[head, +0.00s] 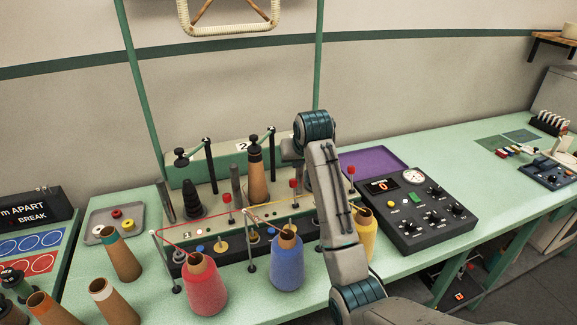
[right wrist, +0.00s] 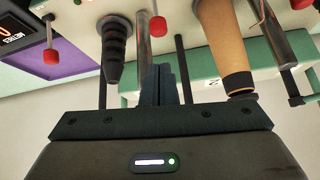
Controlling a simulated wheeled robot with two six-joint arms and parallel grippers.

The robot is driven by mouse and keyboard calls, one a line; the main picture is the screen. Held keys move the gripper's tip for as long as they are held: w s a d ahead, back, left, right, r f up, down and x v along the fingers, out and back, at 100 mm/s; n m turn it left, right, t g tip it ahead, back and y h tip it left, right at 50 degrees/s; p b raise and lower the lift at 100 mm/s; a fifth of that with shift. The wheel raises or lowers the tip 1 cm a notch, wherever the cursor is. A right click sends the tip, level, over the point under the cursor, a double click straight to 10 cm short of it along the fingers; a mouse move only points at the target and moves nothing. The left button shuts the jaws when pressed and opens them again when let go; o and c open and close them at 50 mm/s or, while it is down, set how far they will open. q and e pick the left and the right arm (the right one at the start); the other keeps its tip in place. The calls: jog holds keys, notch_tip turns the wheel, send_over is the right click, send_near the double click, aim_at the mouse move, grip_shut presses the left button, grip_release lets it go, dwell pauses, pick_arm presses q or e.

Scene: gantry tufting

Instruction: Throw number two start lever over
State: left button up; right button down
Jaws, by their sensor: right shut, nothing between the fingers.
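The tufting gantry (head: 163,245) has several red-topped levers on its front. One red lever (head: 292,184) stands by the middle cone, one (head: 227,198) to its left and one (head: 351,170) to its right. A plate marked 2 (head: 242,146) is behind the cone; it also shows in the right wrist view (right wrist: 212,82). I cannot tell for certain which lever is number two. My right gripper (head: 291,157) is over the gantry, partly hidden by my arm. In the right wrist view its fingers (right wrist: 158,85) are shut and empty, apart from the red knobs. My left gripper is out of view.
A brown cone (head: 256,180) and a black spindle (right wrist: 115,50) stand close to my gripper. Red (head: 205,290), blue (head: 287,265) and yellow (head: 364,238) thread cones stand in front. A black control box (head: 410,215) is to the right, with a purple tray (head: 372,160) behind.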

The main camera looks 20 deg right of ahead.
jog(key=s, duration=0.1)
jog(key=p, duration=0.2)
send_over(295, 183)
notch_tip(295, 183, down, 4)
jog(key=shift+r, duration=0.1)
jog(key=p+x, duration=0.1)
jog(key=x, duration=0.2)
jog(key=shift+f, duration=0.25)
jog(key=shift+w+f, duration=0.25)
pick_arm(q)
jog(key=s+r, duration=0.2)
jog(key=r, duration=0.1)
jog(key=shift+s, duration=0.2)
pick_arm(e)
jog(key=shift+f, duration=0.15)
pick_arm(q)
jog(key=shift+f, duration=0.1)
pick_arm(e)
jog(key=shift+w+f, duration=0.1)
